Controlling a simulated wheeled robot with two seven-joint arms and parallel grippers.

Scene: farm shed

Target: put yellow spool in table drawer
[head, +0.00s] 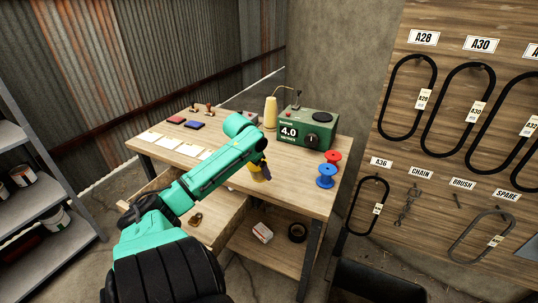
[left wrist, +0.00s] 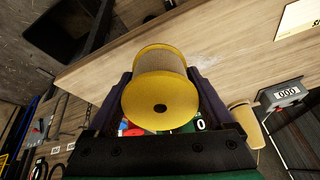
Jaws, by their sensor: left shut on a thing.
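The yellow spool (left wrist: 160,100) has yellow flanges and a tan wound middle. In the left wrist view it sits between the two fingers of my left gripper (left wrist: 158,92), which is shut on it. In the head view the spool (head: 257,175) shows partly under my left gripper (head: 262,168), over the right part of the table top (head: 290,188). I cannot tell how high it is held. The table drawer (head: 222,212) is pulled out below the table top, partly hidden by my left arm. A small brownish item (head: 195,219) lies in it. My right gripper is not in view.
A red spool (head: 333,157) and a blue spool (head: 327,178) stand near the table's right edge. Behind are a green tester box (head: 307,128) and a yellow cone (head: 270,113). Cards, pads and stamps lie at the table's left. A lower shelf holds a white box (head: 263,233) and black roll.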

